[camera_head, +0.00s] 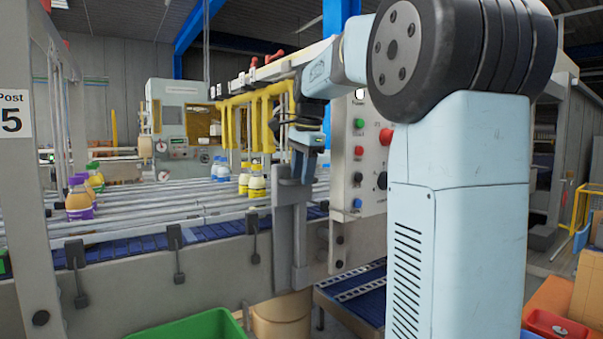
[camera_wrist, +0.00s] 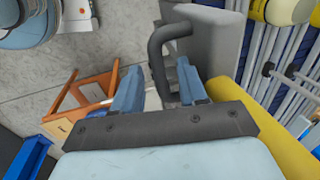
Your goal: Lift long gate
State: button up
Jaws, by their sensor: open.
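A tall grey gate (camera_head: 291,235) stands upright at the near side of the conveyor in the head view. In the wrist view its grey top (camera_wrist: 209,42) carries a dark bent handle (camera_wrist: 157,62). My gripper (camera_head: 306,148) is over the upper end of the gate. In the wrist view my gripper (camera_wrist: 160,88) is open, with its two blue fingers apart and part of the handle showing in the gap between them. Whether a finger touches the handle I cannot tell.
Yellow bars (camera_head: 259,118) hang beside my gripper, close to its left. Bottles (camera_head: 252,181) stand on the conveyor lanes. A control panel (camera_head: 359,165) with buttons is just right of the gate. A green bin (camera_head: 196,328) is at the front.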

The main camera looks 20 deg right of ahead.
notch_tip(320, 180, up, 13)
jog(key=s, duration=0.2)
jog(key=shift+s+d+r, duration=0.2)
jog(key=shift+s+d, duration=0.1)
dwell(0.6)
jog(key=s+a+f+n+t, duration=0.1)
jog(key=s+a+f+n, duration=0.3)
jog(key=s+f+n, duration=0.4)
jog(key=s+a+f+n+t, duration=0.2)
jog(key=s+a+f+n, duration=0.2)
jog(key=s+f, duration=1.2)
notch_tip(320, 180, down, 6)
jog(key=n, duration=0.3)
jog(key=shift+s+n, duration=0.3)
jog(key=shift+n, duration=0.1)
